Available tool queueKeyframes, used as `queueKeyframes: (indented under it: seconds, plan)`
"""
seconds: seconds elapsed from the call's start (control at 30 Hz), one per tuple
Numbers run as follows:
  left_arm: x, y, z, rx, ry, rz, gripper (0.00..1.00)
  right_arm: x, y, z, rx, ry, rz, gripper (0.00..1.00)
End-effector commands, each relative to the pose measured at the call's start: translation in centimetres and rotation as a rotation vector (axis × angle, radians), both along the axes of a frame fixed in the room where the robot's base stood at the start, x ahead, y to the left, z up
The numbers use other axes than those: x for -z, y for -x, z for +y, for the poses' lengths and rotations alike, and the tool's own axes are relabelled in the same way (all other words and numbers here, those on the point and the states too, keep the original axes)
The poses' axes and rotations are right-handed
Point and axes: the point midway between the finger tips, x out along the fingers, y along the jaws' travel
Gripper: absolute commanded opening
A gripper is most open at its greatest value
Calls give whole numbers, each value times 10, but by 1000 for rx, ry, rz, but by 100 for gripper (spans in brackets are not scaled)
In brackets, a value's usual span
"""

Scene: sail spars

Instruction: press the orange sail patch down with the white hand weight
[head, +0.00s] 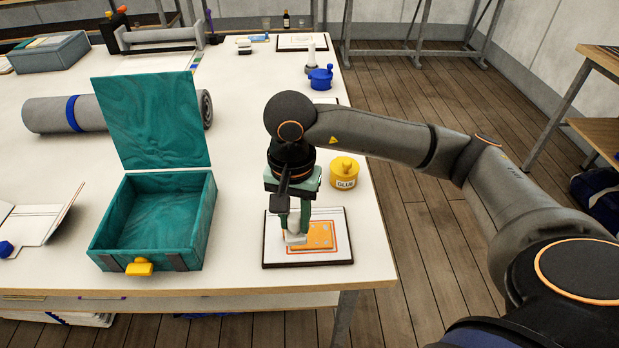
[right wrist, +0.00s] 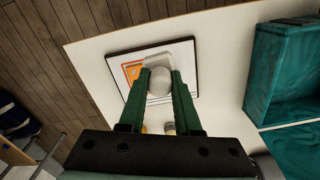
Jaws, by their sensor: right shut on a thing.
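The orange sail patch (head: 320,236) lies flat inside an orange outline on a white sheet on a dark-edged board (head: 336,261) near the table's front right corner. My right gripper (head: 294,226) is shut on the white hand weight (head: 296,238), fingers pointing down. The weight is upright, low over the patch's left end. In the right wrist view the weight's round knob (right wrist: 160,80) sits between the green fingers, and its base covers part of the patch (right wrist: 131,71). I cannot tell whether the base touches the patch. My left gripper is not in view.
An open teal box (head: 152,222) with a yellow latch stands left of the board. A yellow glue pot (head: 344,176) stands behind the board. A grey roll (head: 50,114) and a blue pot (head: 321,78) are farther back. The table's right edge is close by.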

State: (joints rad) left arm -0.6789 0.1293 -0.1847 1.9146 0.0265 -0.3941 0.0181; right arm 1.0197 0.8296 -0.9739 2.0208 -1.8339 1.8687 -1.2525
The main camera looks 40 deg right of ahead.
Motion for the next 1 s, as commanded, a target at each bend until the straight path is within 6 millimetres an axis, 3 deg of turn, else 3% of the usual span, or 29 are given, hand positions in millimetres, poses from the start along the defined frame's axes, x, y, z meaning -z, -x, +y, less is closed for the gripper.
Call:
queueKeyframes:
  seconds: [0.7, 1.0]
  plan:
    - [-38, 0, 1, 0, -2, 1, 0, -26, -24, -35, 1775, -1, 6, 0]
    - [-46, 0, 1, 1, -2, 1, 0, -30, -29, -46, 2268, 1, 7, 0]
